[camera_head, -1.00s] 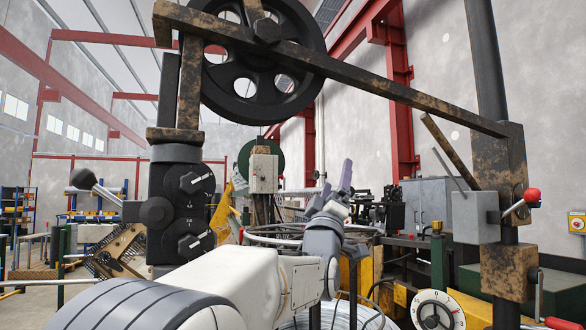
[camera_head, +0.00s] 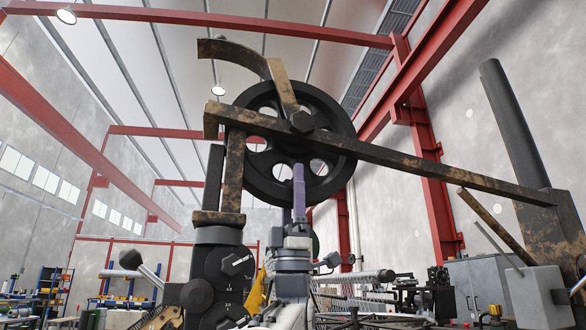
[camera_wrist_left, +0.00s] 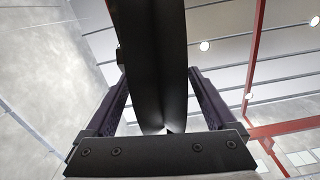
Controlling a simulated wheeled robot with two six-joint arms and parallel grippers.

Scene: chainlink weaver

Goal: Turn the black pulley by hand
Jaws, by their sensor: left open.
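The black pulley (camera_head: 262,180) is a spoked wheel high in the centre of the head view, behind a rusty brown bar. My left gripper (camera_head: 293,190) points straight up at the pulley's lower rim, one purple finger overlapping the wheel. In the left wrist view the grooved pulley rim (camera_wrist_left: 160,60) runs between the two open fingers (camera_wrist_left: 157,80). Small gaps seem to show between finger and rim; whether either touches is unclear. My right gripper is not in view.
The rusty bar (camera_head: 430,173) crosses in front of the pulley to a thick post (camera_head: 515,130) at right. A black post with dials (camera_head: 215,270) stands just left of my left gripper. A metal coil (camera_head: 365,277) lies to the right.

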